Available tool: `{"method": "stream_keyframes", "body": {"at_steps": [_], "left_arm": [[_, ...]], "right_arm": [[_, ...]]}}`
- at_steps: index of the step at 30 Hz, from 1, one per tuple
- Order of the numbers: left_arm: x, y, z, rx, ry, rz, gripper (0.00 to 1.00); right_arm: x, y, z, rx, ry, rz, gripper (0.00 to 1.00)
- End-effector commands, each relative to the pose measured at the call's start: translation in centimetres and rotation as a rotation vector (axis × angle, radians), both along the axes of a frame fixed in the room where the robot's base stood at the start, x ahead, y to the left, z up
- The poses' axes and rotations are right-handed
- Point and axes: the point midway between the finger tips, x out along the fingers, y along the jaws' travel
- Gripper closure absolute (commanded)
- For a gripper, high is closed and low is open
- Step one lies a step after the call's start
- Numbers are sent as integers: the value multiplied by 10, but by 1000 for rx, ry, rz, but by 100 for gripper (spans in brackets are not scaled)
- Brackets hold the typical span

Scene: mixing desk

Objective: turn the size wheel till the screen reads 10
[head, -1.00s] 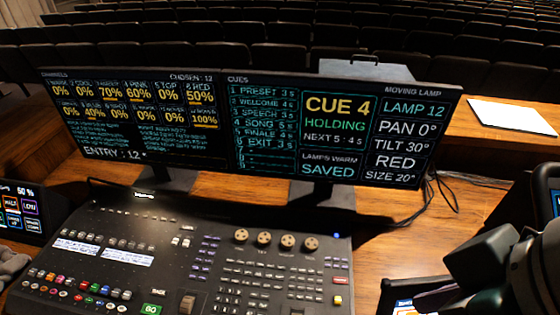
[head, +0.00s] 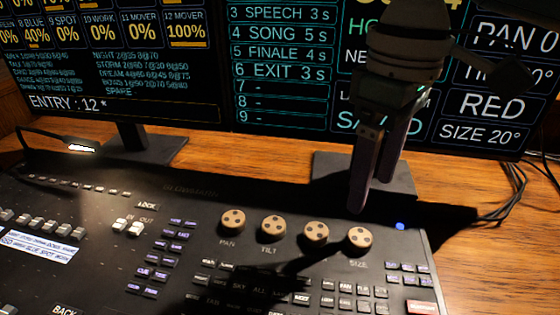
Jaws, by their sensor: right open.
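The size wheel (head: 360,239) is a round tan knob with dark dimples, the rightmost in a row on the black desk (head: 110,225), with the label SIZE below it. My right gripper (head: 371,197) hangs fingers-down just above the size wheel, open and empty. Its fingertips look clear of the wheel, but the exact gap is hard to judge. The gripper and arm cover part of the screen's middle columns. My left gripper is not in view.
The pan wheel (head: 232,221), the tilt wheel (head: 273,228) and an unlabelled wheel (head: 316,234) stand close to the left of the size wheel. Small keys lie in front. A monitor foot (head: 400,178) is behind the gripper. Cables (head: 512,190) run at the right.

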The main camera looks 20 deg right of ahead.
Motion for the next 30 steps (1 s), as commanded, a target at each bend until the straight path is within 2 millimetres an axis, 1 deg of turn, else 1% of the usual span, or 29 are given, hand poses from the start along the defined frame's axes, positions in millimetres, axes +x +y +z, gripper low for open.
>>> {"method": "stream_keyframes", "body": {"at_steps": [3,9,13,18,25,26,30], "left_arm": [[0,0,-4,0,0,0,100],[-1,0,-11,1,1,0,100],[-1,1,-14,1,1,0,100],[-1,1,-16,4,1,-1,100],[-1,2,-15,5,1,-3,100],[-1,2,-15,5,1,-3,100],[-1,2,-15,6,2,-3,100]], "right_arm": [[-2,0,-23,-1,5,0,27],[-1,1,-61,-1,2,2,27],[-1,0,-78,0,1,2,27],[-1,1,-87,-1,0,4,27],[-1,1,-88,0,-1,4,27],[-1,1,-88,0,-1,4,29],[-1,1,-88,0,-1,4,45]]}}
